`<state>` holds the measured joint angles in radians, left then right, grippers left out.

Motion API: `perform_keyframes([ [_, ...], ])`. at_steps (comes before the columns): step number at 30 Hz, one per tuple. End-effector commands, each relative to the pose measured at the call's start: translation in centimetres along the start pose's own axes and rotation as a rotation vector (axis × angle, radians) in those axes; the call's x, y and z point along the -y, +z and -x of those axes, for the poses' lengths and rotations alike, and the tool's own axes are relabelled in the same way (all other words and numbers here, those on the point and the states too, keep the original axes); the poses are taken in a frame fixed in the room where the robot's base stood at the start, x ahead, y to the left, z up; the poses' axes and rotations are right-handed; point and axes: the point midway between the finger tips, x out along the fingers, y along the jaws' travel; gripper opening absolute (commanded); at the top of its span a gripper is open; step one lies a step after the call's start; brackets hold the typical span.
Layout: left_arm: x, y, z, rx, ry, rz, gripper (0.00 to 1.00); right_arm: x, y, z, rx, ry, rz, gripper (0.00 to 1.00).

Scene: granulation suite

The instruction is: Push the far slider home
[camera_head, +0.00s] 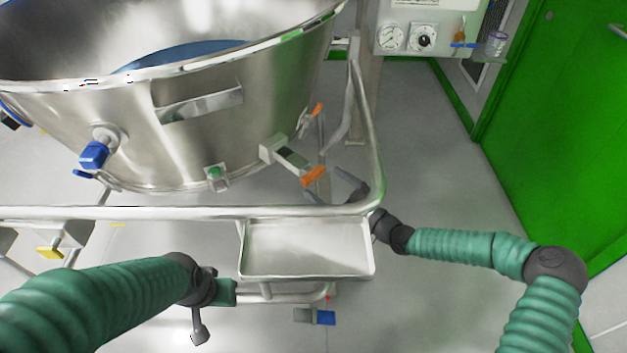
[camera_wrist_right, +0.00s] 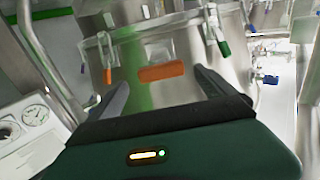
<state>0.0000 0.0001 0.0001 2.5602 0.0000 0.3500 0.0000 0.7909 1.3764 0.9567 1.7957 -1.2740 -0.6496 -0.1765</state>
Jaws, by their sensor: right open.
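A large steel vessel (camera_head: 190,120) carries a slider with a pale block (camera_head: 285,153) and an orange end (camera_head: 313,175) low on its right side. In the right wrist view an orange handle (camera_wrist_right: 162,72) appears ahead, between the lines of my two fingers. My right gripper (camera_head: 342,186) is open, just right of the orange end, above the rail. I cannot tell whether it touches the handle. A second orange handle (camera_head: 317,109) sits farther back on the vessel. My left gripper (camera_head: 204,308) is at the lower middle, away from the vessel; its jaw opening is unclear.
A steel rail (camera_head: 180,212) runs in front of the vessel, with an empty shallow tray (camera_head: 306,250) beside it. A blue-handled valve (camera_head: 94,155) and a green-topped fitting (camera_head: 214,174) project from the vessel. A gauge panel (camera_head: 410,30) stands behind. Floor right of the rail is clear.

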Motion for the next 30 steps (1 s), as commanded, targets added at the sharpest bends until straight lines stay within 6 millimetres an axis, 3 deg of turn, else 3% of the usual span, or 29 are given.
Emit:
perform_keyframes([
  [1, 0.0, 0.2, -1.0, 0.000, 0.000, 0.000, 0.36, 0.1, 0.5, -1.3, -0.002, -0.002, 0.000, 0.95],
  [6, 0.0, 0.5, -1.9, 0.000, 0.000, 0.000, 0.36, 0.0, 0.3, -4.4, -0.001, -0.001, 0.001, 0.95],
  [17, 0.0, 0.5, -2.0, 0.000, 0.000, 0.000, 0.36, 0.0, 0.0, -5.5, 0.001, 0.000, 0.000, 0.95],
  [30, 0.0, 0.5, -2.0, 0.000, 0.000, 0.000, 0.36, 0.0, 0.0, -5.4, 0.001, 0.001, 0.000, 0.40],
])
